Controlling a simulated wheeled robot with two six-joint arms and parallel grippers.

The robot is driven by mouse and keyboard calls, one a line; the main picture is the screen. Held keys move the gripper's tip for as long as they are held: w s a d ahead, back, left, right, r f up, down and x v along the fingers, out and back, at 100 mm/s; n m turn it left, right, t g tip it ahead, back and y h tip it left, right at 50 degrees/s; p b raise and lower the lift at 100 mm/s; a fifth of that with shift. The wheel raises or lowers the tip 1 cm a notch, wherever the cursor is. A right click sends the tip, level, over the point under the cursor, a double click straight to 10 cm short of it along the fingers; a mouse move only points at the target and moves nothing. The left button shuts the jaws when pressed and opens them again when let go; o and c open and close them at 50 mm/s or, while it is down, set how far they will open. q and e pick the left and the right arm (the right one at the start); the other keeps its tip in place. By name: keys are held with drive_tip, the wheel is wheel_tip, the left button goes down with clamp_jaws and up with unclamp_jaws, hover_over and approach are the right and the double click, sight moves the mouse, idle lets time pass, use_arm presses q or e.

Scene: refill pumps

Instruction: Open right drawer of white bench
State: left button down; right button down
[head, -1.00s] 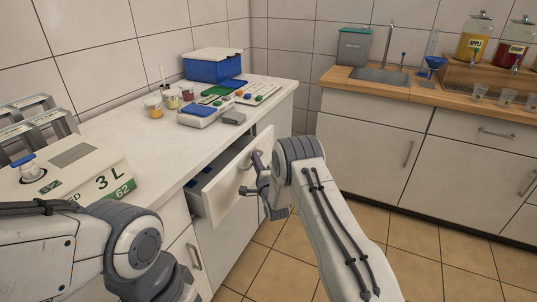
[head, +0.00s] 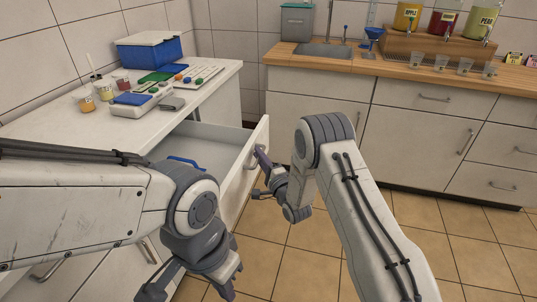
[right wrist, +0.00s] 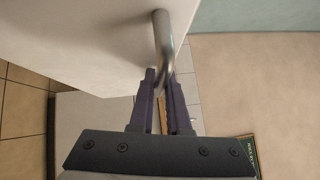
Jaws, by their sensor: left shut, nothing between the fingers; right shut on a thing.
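The right drawer (head: 262,142) of the white bench (head: 215,82) is pulled well out, and its inside shows in the head view. A blue thing (head: 186,162) lies in it. My right gripper (head: 262,160) is at the drawer's front, shut on the metal handle (head: 252,160). In the right wrist view the handle (right wrist: 161,35) runs down between the fingers of the gripper (right wrist: 158,80). My left gripper (head: 192,292) hangs low at the bottom of the head view, in front of the bench, and holds nothing.
On the bench top stand a blue box (head: 150,52), a scale (head: 132,105), small jars (head: 85,103) and trays (head: 195,75). A wooden counter with a sink (head: 325,49) and drink dispensers (head: 445,22) is at the back. Tiled floor (head: 290,262) lies free between.

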use_arm(q)
drive_tip(key=shift+w+d, duration=0.1)
drive_tip(key=shift+d, duration=0.3)
use_arm(e)
drive_tip(key=shift+s+d+f, duration=0.1)
drive_tip(key=shift+s+d, duration=0.2)
drive_tip(key=c, duration=1.2)
unclamp_jaws()
drive_tip(key=shift+w+d, duration=0.1)
use_arm(q)
drive_tip(key=shift+f+b, duration=0.3)
drive_tip(key=shift+f, duration=0.05)
use_arm(e)
drive_tip(key=v, duration=1)
drive_tip(key=shift+s+d, duration=0.1)
drive_tip(key=shift+s, duration=0.2)
